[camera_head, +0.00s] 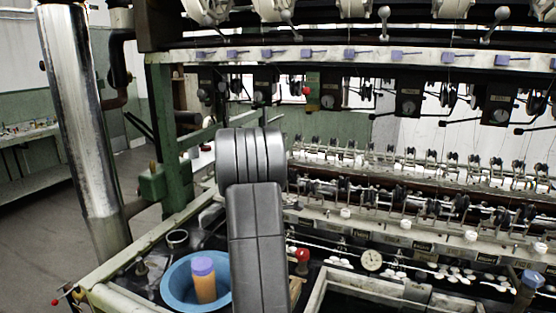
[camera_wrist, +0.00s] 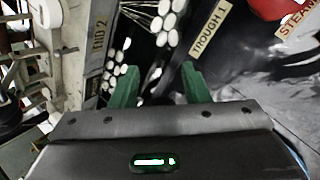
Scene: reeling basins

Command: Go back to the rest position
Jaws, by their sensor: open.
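My gripper (camera_wrist: 160,85) shows in the wrist view, with two green fingers set apart and nothing visible between them. Beyond it are a label reading TROUGH 1 (camera_wrist: 213,28) and a pale panel marked END 2 (camera_wrist: 98,40). In the head view my grey arm stands in the middle, in front of the reeling machine, and my gripper is hidden behind it. I cannot tell the exact distance from the fingers to the surfaces beyond.
A blue basin (camera_head: 172,284) holding an orange cylinder with a purple top (camera_head: 204,280) stands left of my arm. A red knob (camera_head: 302,255) is just right of it. The reeling machine (camera_head: 430,235) fills the right. A shiny metal pipe (camera_head: 82,130) rises at left; open floor (camera_head: 40,225) lies beyond.

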